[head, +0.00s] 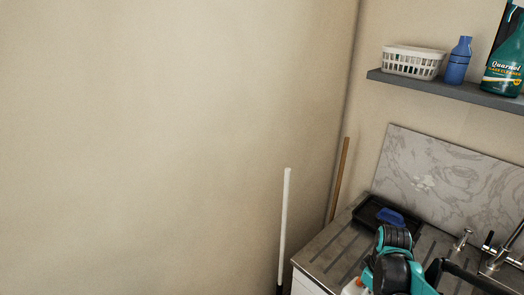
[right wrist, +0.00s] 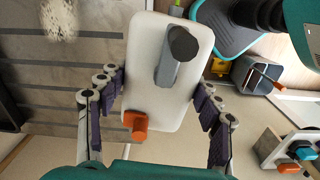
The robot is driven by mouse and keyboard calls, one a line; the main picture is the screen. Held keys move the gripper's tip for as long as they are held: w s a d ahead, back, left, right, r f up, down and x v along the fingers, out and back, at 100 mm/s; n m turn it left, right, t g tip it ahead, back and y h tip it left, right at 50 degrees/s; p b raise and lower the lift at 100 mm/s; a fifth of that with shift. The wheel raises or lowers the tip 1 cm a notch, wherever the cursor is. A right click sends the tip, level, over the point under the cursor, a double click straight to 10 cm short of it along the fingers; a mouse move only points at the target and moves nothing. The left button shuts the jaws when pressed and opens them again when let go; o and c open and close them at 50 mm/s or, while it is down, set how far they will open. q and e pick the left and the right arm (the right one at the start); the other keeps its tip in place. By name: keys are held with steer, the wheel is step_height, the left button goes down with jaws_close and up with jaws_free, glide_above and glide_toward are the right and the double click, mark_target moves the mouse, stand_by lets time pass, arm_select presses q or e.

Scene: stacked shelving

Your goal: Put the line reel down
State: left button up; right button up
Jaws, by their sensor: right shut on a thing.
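The line reel (right wrist: 145,85) is a white rounded body with a grey cylindrical handle and an orange knob, seen in the right wrist view. My right gripper (right wrist: 160,88) is shut on it, with dark finger pads against both long sides. In the head view, a small white and orange part of the reel (head: 353,286) shows at the bottom edge, beside my right arm. The arm hides most of the reel there. My left gripper is not in view.
A ridged metal drainboard (head: 335,240) holds a black tray (head: 368,216) with a blue sponge (head: 390,216). A tap (head: 497,259) stands to the right. A grey shelf (head: 450,91) above bears a white basket (head: 412,62) and bottles. A white pole (head: 285,220) stands left of the counter.

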steer(key=w+a+f+m, duration=0.3)
steer(key=a, duration=0.4)
steer(key=w+a+f+m, duration=0.3)
steer(key=a+f, duration=0.1)
steer(key=a, duration=0.2)
steer(key=shift+m, duration=0.3)
steer(key=f+b, duration=0.5)
steer(key=shift+w+a+f+b, duration=0.1)
steer(key=shift+a+f+b, duration=0.25)
steer(key=shift+f+b, duration=0.05)
